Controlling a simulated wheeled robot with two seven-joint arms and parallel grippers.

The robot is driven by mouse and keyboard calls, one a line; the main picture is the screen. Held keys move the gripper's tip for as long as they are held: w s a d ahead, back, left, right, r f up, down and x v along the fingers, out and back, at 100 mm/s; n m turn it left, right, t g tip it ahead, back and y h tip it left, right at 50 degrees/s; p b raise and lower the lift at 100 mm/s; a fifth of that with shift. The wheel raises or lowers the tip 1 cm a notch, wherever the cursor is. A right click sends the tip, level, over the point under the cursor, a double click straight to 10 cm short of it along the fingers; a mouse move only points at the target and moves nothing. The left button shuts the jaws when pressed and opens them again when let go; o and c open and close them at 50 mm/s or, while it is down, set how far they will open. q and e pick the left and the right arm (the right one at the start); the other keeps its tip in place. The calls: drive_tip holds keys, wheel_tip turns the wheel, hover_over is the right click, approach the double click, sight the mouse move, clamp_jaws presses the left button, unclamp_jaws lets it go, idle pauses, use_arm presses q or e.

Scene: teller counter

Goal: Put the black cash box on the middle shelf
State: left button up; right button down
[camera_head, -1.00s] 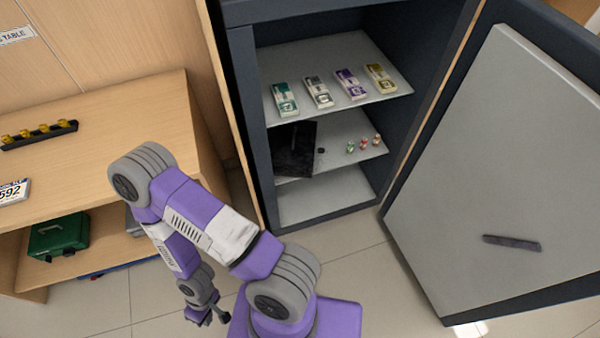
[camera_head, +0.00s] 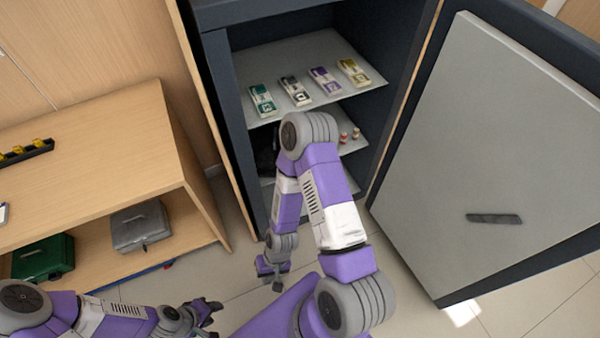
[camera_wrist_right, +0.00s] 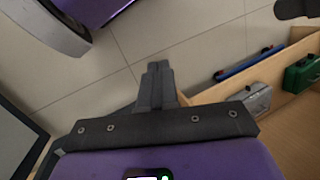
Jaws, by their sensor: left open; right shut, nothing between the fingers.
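The open safe's middle shelf (camera_head: 358,140) holds the black cash box (camera_head: 264,158) at its left side. My right arm hides most of the box, and only a dark part shows left of the arm. My right gripper (camera_head: 272,274) hangs low in front of the safe, below the shelves and apart from the box. In the right wrist view the right gripper (camera_wrist_right: 156,82) is shut and empty over the floor. My left gripper (camera_head: 208,308) is open and empty, low at the bottom of the head view.
Several banknote bundles (camera_head: 324,81) lie on the upper shelf, and small rolls (camera_head: 349,135) stand on the middle shelf. The open safe door (camera_head: 490,150) fills the right. A wooden table (camera_head: 90,160) at left has grey (camera_head: 140,226) and green (camera_head: 43,258) boxes beneath.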

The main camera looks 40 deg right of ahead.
drive_tip(key=s+a+f+m+g+y, duration=0.1)
drive_tip(key=s+a+m+g+y, duration=0.3)
drive_tip(key=m, duration=0.7)
drive_tip(key=w+a+r+m+t+y, duration=0.2)
drive_tip(key=w+a+m+t+y, duration=0.4)
drive_tip(key=m, duration=0.3)
drive_tip(key=w+d+r+m+t+p, duration=0.1)
drive_tip(key=w+d+m+t, duration=0.4)
drive_tip(key=w+m+t, duration=0.55)
drive_tip(key=m+t+h, duration=0.6)
drive_tip(key=m+h, duration=1.3)
drive_tip(key=m, duration=0.3)
approach(273, 166)
drive_tip(key=s+a, duration=0.5)
drive_tip(key=shift+g, duration=0.35)
drive_tip(key=b+x, duration=0.1)
drive_tip(key=x, duration=0.3)
drive_tip(key=d+b+x, duration=0.1)
drive_tip(key=x, duration=0.2)
drive_tip(key=d+b+x, duration=0.1)
drive_tip(key=x, duration=0.3)
drive_tip(key=shift+d+r+b, duration=0.25)
drive_tip(key=shift+r+b, duration=0.05)
drive_tip(key=shift+b, duration=0.1)
drive_tip(key=shift+w+d+r, duration=0.1)
drive_tip(key=shift+w+d, duration=0.2)
drive_tip(key=shift+d, duration=0.2)
